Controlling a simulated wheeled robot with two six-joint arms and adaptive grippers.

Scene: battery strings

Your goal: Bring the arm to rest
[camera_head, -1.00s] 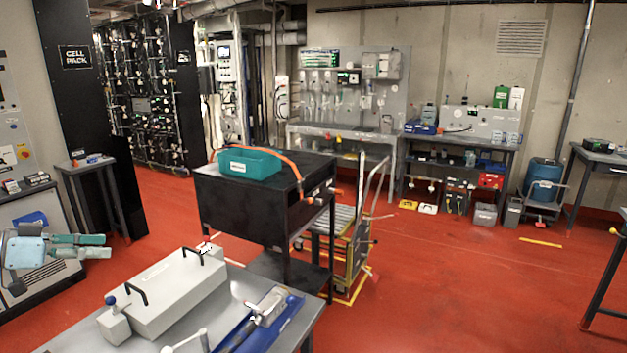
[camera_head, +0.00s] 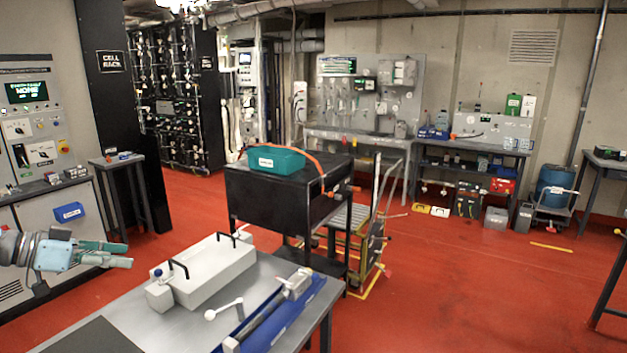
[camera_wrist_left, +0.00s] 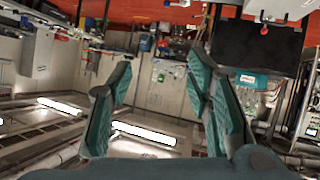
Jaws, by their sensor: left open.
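My left gripper (camera_head: 118,254) comes in from the left edge in the head view. Its two teal fingers are apart and empty, pointing right, in front of the grey control cabinet and left of the near table. In the left wrist view the open fingers (camera_wrist_left: 165,85) frame only the distant room, which appears upside down, with nothing between them. My right gripper is in neither view.
The near grey table (camera_head: 330,318) holds a white box with black handles (camera_head: 215,268) and a blue fixture (camera_head: 285,318). A black cart (camera_head: 285,205) with a teal bin (camera_head: 276,159) stands behind. A control cabinet (camera_head: 35,150) is at left. Red floor (camera_head: 480,290) is clear at right.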

